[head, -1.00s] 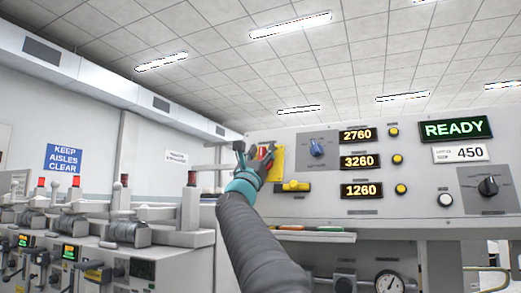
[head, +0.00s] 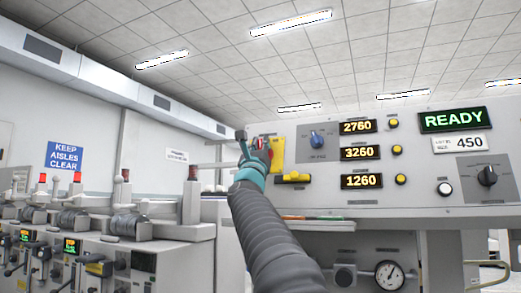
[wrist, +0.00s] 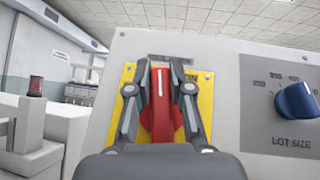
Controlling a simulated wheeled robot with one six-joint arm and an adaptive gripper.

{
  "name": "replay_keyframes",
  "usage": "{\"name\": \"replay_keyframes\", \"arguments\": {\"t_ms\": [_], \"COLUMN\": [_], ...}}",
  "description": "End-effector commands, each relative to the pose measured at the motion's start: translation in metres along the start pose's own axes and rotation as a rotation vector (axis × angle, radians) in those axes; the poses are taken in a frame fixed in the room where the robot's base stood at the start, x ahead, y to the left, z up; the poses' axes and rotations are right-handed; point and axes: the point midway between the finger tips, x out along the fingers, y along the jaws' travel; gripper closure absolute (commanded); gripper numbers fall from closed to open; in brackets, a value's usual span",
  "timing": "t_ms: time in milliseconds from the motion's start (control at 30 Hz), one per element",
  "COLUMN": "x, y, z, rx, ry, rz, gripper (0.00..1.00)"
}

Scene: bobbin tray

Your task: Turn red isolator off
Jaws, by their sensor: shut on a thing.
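The red isolator handle (wrist: 160,118) stands on a yellow plate (wrist: 207,100) on the grey panel. In the wrist view the white line on the handle runs near vertical. My gripper (wrist: 160,70) is shut on the handle, with one finger on each side of it. In the head view my gripper (head: 254,146) is at the panel's left end. It hides most of the handle there, and only a little red shows. The yellow plate (head: 278,150) shows to its right.
Right of the plate is the blue lot size knob (head: 317,139); it is large in the wrist view (wrist: 297,101). A yellow switch (head: 293,177) sits just below the plate. The READY display (head: 454,121) is lit. Winding machines (head: 120,225) stand at the left.

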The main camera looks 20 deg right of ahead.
Motion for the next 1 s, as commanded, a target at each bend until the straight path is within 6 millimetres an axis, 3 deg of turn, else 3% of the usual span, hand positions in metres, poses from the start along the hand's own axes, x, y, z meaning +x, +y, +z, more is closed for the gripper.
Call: {"name": "replay_keyframes", "arguments": {"t_ms": [1000], "x": [-0.001], "y": [0.014], "z": [0.001], "rx": [-0.469], "ry": [0.005], "rz": [0.772], "gripper": [1.0]}}
